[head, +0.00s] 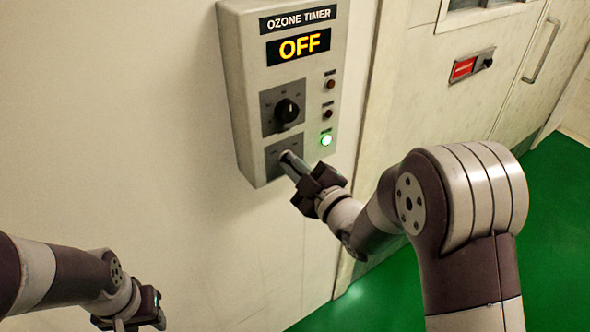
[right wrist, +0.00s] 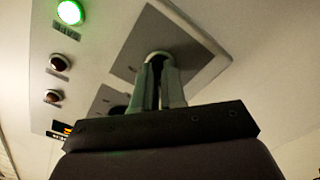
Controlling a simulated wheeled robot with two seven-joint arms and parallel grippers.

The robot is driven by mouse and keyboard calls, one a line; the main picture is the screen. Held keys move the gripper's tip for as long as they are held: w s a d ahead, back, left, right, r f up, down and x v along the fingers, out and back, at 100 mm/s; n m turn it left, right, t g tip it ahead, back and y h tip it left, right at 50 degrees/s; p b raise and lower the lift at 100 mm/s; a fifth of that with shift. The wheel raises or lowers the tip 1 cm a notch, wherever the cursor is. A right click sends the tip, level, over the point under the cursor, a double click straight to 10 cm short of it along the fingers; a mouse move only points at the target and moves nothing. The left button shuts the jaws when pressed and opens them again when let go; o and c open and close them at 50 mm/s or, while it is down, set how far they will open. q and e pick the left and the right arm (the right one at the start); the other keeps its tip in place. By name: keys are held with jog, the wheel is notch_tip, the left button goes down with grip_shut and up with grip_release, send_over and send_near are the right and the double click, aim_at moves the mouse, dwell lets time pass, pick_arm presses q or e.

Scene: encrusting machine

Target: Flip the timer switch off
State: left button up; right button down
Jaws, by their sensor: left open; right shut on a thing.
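The ozone timer box (head: 235,60) is on the wall, and its display (head: 298,46) reads OFF. The timer switch sits on the lower grey plate (head: 272,150); in the head view my gripper hides most of it. My right gripper (head: 290,160) is shut on the switch. In the right wrist view the two fingers (right wrist: 160,82) close around the round switch (right wrist: 158,56) on its plate (right wrist: 190,50). My left gripper (head: 140,322) is open, low at the left, away from the box and partly cut off by the frame edge.
A black dial (head: 287,110) sits above the switch plate. A green lamp (head: 326,140) is lit, with two dark lamps above it. A door with a handle (head: 541,50) and a red-labelled latch (head: 464,68) stands right. The green floor (head: 560,220) is clear.

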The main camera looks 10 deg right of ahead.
dwell(0.3)
jog(key=c, duration=1.2)
grip_release()
jog(key=shift+s, duration=0.1)
jog(key=v, duration=1.2)
jog(key=shift+s, duration=0.35)
